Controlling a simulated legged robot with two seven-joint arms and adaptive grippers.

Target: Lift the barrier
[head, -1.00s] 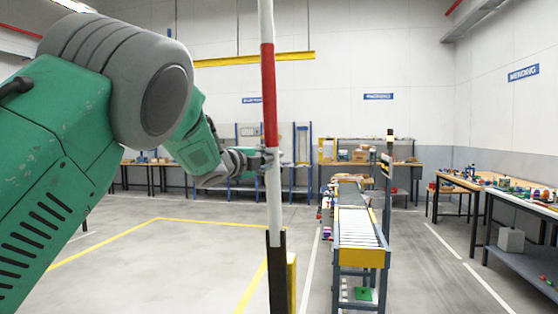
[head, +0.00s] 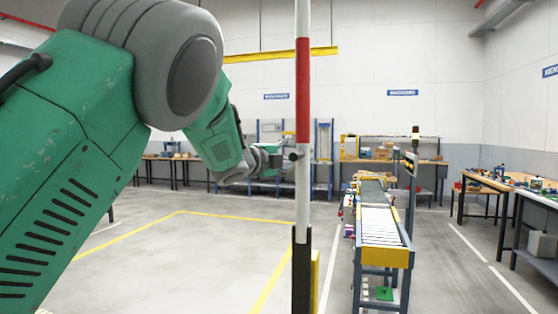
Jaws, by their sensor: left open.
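The barrier (head: 302,95) is a red and white pole that stands upright near the middle of the head view. Its lower end sits in a black holder (head: 301,268) beside a yellow post (head: 315,280). Its top runs out of the picture. No part of the pole shows between the fingers. My right gripper does not show.
A roller conveyor (head: 381,231) with a yellow end stands to the right of the barrier. Workbenches (head: 486,180) with small objects line the right wall, and racks stand at the back. Yellow lines mark open floor (head: 190,260) on the left.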

